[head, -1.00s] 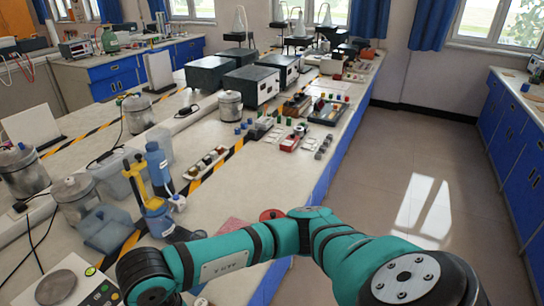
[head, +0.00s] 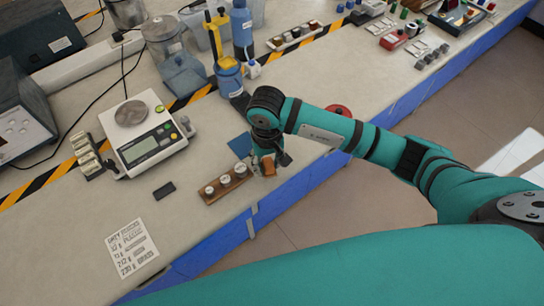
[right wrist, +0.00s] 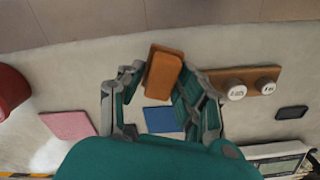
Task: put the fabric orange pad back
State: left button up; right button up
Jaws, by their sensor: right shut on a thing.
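The orange pad (right wrist: 163,72) is a small rounded brown-orange block between the fingers of my right gripper (right wrist: 160,75) in the right wrist view. In the head view the right gripper (head: 268,162) points down near the front edge of the bench, with the orange pad (head: 268,168) at its fingertips. I cannot tell whether the pad touches the bench. A blue pad (right wrist: 160,119) lies flat on the bench close by, and a pink pad (right wrist: 68,125) lies further left in the wrist view. My left gripper is not in view.
A wooden block with several white-topped weights (head: 227,184) stands right beside the gripper. A scale (head: 145,135), a small black object (head: 164,190) and a printed sheet (head: 132,246) are to the left. A red round object (right wrist: 10,92) is on the other side. Bare bench lies between the pads.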

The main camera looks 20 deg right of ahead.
aim_at(271, 162)
jog(key=shift+w+d, duration=0.5)
jog(key=shift+w, duration=0.15)
jog(key=shift+w+d+p, duration=0.3)
jog(key=shift+w+d, duration=0.05)
notch_tip(271, 162, down, 4)
jog(key=shift+r+p, duration=0.25)
jog(key=shift+p, duration=0.4)
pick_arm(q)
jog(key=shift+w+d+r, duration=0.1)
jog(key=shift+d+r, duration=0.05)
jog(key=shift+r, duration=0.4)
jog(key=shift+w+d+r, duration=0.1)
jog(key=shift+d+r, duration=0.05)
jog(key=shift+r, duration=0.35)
pick_arm(e)
jog(key=shift+a+f, duration=0.1)
jog(key=shift+f, duration=0.05)
jog(key=shift+f+b, duration=0.2)
jog(key=shift+b, duration=0.15)
jog(key=o, duration=1.1)
jog(key=shift+r, duration=0.1)
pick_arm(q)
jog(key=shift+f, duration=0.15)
